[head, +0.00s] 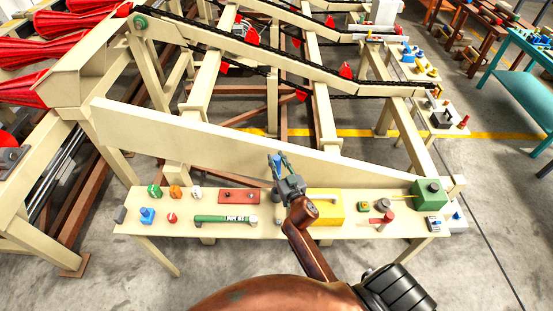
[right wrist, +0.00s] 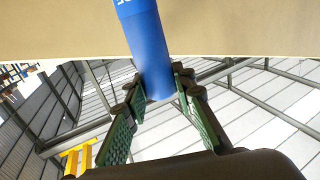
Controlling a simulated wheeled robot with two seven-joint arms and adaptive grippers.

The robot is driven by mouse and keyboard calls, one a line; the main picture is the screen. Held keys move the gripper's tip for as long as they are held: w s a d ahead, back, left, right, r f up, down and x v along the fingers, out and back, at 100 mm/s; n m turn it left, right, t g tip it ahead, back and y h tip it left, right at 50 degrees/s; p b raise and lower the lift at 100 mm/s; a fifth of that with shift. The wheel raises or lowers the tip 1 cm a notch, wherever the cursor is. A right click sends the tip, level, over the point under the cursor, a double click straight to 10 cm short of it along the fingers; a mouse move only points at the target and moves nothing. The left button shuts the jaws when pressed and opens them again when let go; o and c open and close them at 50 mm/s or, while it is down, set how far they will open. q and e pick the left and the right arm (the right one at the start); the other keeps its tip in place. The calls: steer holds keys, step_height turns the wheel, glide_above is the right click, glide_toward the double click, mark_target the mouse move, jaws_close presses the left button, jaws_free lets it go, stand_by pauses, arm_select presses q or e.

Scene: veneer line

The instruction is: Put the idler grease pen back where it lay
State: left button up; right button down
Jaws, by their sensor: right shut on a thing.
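A blue cylinder (right wrist: 148,50) with part of some white lettering at its upper end is between the green-padded fingers of my right gripper (right wrist: 152,110) in the right wrist view. This looks like the grease pen. In the head view the right gripper (head: 277,165) points away from me above the pale bench (head: 290,232), in front of the cream sloping board. It is shut on the blue pen, of which only a small part shows there. The pen is clear of the bench top. My left gripper is in neither view.
On the bench are a green labelled tube (head: 225,219), a red-brown plate (head: 239,196), a yellow block (head: 326,205), a green box (head: 428,194) and several small parts. The cream board (head: 200,135) stands behind. Bare bench shows near the front edge.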

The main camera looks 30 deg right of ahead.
mark_target(278, 170)
step_height(278, 170, down, 5)
steer(key=b, duration=0.3)
steer(key=shift+f+b, duration=0.1)
steer(key=shift+b, duration=0.3)
steer(key=shift+f+b, duration=1.8)
steer(key=shift+f, duration=0.55)
steer(key=c, duration=1.5)
jaws_free()
steer(key=shift+c, duration=0.2)
steer(key=shift+f, duration=0.15)
steer(key=s+a, duration=0.2)
steer(key=s, duration=0.9)
steer(key=shift+s, duration=0.4)
